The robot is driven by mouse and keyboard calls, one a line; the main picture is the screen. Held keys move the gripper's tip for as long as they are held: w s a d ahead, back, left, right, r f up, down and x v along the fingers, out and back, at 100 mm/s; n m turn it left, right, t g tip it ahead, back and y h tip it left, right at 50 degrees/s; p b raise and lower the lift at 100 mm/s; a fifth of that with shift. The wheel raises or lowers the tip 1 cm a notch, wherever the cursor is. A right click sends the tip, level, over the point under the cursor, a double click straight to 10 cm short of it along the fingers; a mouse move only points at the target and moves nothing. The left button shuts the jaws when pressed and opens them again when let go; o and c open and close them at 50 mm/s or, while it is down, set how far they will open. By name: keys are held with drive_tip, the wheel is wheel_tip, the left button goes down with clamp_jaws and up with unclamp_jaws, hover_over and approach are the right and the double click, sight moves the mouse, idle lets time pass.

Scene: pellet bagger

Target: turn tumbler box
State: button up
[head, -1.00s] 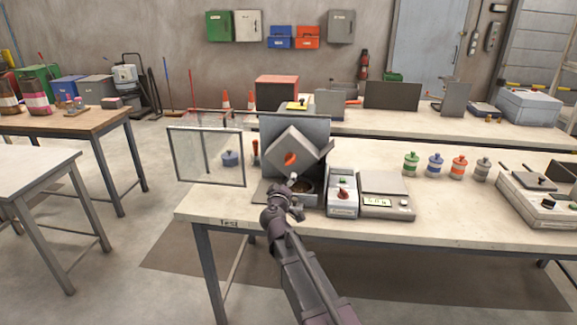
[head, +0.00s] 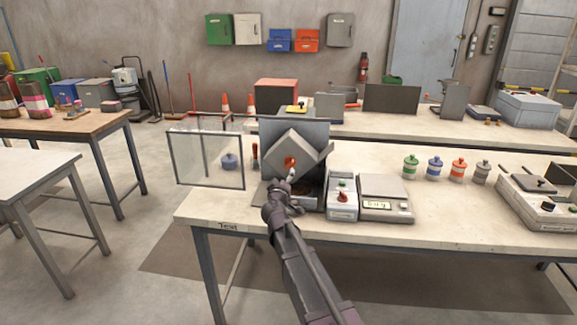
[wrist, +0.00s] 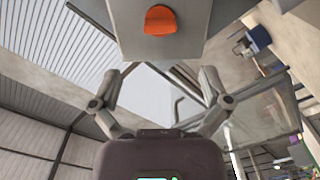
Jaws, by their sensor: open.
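The tumbler box (head: 305,150) is a grey box tilted onto a corner like a diamond, in front of a grey upright plate, in the middle of the head view. An orange knob (head: 290,162) sits on its front face. The box (wrist: 190,35) and knob (wrist: 161,19) also show at the top of the wrist view. My gripper (head: 291,175) is just below and in front of the knob. In the wrist view my gripper (wrist: 160,77) has its fingers spread wide with nothing between them. The knob lies beyond the fingertips, and I see no clear contact.
A clear framed guard panel (head: 207,160) stands open to the left. A control box (head: 342,200) with a red knob and a scale (head: 386,188) stand close to the right. Several small lidded jars (head: 435,167) stand farther right. The table's front left (head: 215,208) is clear.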

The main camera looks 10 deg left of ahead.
sight(289, 165)
drive_tip(key=w, duration=0.9)
drive_tip(key=shift+w+d, duration=0.25)
drive_tip(key=shift+w, duration=0.1)
